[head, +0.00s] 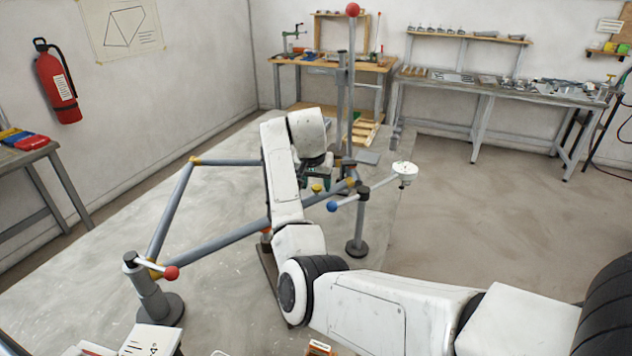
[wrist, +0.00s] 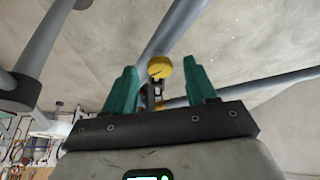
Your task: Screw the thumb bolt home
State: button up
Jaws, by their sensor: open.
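A yellow knob, which looks like the thumb bolt (wrist: 160,67), shows in the wrist view between my two green fingertips, at a grey tube. I cannot tell its exact distance from the fingers or how deep it sits. In the head view a yellow knob (head: 317,188) shows just below my gripper (head: 318,172), partly hidden by the arm. My gripper also shows in the wrist view (wrist: 159,64), with its fingers spread apart and nothing between them in contact. The grey tube frame (head: 215,240) stands on the floor plate, with yellow joints at its corners.
A post with a red ball handle (head: 171,273) stands at left. A blue-balled lever (head: 332,206) and a white disc (head: 405,168) are right of my gripper. A tall red-topped pole (head: 352,10) rises behind. Workbenches (head: 490,95) line the back wall; the right floor is clear.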

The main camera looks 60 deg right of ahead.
grip_shut()
dwell(0.6)
jog(key=shift+m, duration=0.3)
jog(key=shift+w+m+g+p, duration=0.15)
jog(key=shift+m+g+p, duration=0.2)
jog(key=shift+m, duration=0.45)
jog(key=shift+w+d+m+g+b, duration=0.15)
jog(key=shift+m+g, duration=0.3)
jog(key=shift+m, duration=0.5)
jog(key=shift+a+m+g+b, duration=0.15)
jog(key=shift+m+g, duration=0.25)
jog(key=shift+m, duration=0.55)
jog(key=shift+d, duration=0.1)
grip_release()
